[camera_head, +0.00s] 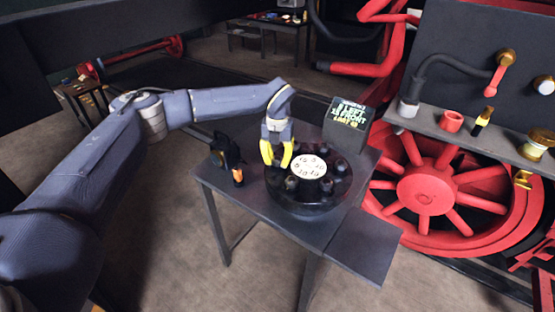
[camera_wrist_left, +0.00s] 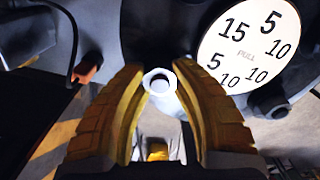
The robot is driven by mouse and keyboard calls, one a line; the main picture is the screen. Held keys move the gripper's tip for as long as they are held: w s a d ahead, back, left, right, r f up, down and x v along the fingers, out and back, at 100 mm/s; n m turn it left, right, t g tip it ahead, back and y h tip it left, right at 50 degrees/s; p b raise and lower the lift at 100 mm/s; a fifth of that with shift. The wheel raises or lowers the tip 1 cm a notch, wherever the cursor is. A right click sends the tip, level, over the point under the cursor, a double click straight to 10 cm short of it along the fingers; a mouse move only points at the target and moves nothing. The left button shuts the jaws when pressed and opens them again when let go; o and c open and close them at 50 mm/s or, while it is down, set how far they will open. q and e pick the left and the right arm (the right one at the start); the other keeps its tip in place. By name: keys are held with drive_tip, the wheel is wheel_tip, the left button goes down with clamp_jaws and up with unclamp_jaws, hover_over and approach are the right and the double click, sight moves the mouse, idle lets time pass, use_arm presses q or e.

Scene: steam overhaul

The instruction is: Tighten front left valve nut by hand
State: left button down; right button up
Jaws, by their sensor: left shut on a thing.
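The round black valve cover (camera_head: 322,205) lies on the table with several dark nuts around its rim. A white dial (camera_head: 309,167) with printed numbers sits in its middle and also shows in the left wrist view (camera_wrist_left: 240,45). My left gripper (camera_head: 275,160) points down at the cover's far left edge. In the left wrist view its yellow fingers (camera_wrist_left: 165,100) are shut around a pale hex nut (camera_wrist_left: 160,82), seen end-on with a hole in it. The fingers hide most of this nut in the head view. My right gripper is not in view.
The grey table (camera_head: 225,195) also holds a black tool with an orange grip (camera_head: 237,175) on the left and a dark box with lit text (camera_head: 348,115) behind the cover. A large red wheel (camera_head: 425,190) and a ledge with small parts (camera_head: 480,135) stand at the right.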

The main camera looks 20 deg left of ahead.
sight(278, 158)
use_arm(q)
drive_tip(key=shift+m, duration=2.2)
drive_tip(key=c, duration=1)
unclamp_jaws()
wheel_tip(278, 158, up, 12)
drive_tip(key=shift+r, duration=0.1)
